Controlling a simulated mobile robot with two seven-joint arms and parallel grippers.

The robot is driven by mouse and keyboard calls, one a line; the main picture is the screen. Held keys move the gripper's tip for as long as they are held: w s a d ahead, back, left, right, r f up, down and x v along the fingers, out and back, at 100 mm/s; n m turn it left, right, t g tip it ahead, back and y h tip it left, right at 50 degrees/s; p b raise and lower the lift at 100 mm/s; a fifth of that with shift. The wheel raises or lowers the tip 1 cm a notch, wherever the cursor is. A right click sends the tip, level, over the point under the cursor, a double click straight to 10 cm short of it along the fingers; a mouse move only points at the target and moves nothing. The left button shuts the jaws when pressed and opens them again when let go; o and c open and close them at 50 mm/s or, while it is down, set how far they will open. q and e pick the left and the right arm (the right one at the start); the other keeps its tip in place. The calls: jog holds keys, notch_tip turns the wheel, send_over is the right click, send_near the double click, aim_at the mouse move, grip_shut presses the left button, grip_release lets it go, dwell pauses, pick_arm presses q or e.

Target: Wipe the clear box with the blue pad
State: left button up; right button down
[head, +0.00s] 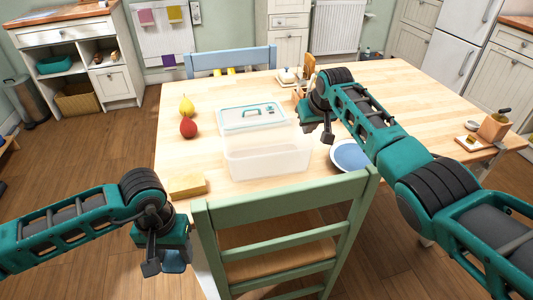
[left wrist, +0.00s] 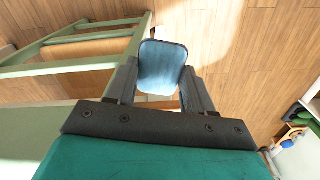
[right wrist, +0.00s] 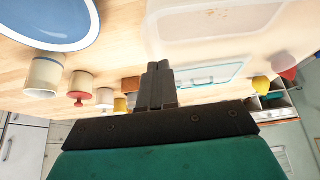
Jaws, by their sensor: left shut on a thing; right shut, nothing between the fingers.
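The clear box (head: 268,160) stands open on the wooden table, near its front edge. It also shows at the top of the right wrist view (right wrist: 215,22). A flat lid with teal trim (head: 250,116) lies just behind it. My left gripper (head: 168,264) is shut on the blue pad (left wrist: 162,67), low at the front left, beside the green chair and off the table. The pad is mostly hidden in the head view. My right gripper (head: 318,137) is shut and empty, to the right of the box; its closed fingers show in the right wrist view (right wrist: 160,84).
A green chair (head: 285,202) stands at the table's front edge, before the box. A yellow block (head: 187,186) lies left of the box; a red pear (head: 188,128) and a yellow pear (head: 187,106) stand behind it. A blue plate (head: 351,156) lies to the right.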

pick_arm(q)
jog(key=shift+f, duration=0.25)
notch_tip(320, 180, up, 6)
jog(key=p, duration=0.6)
jog(key=shift+r, duration=0.15)
dwell(0.4)
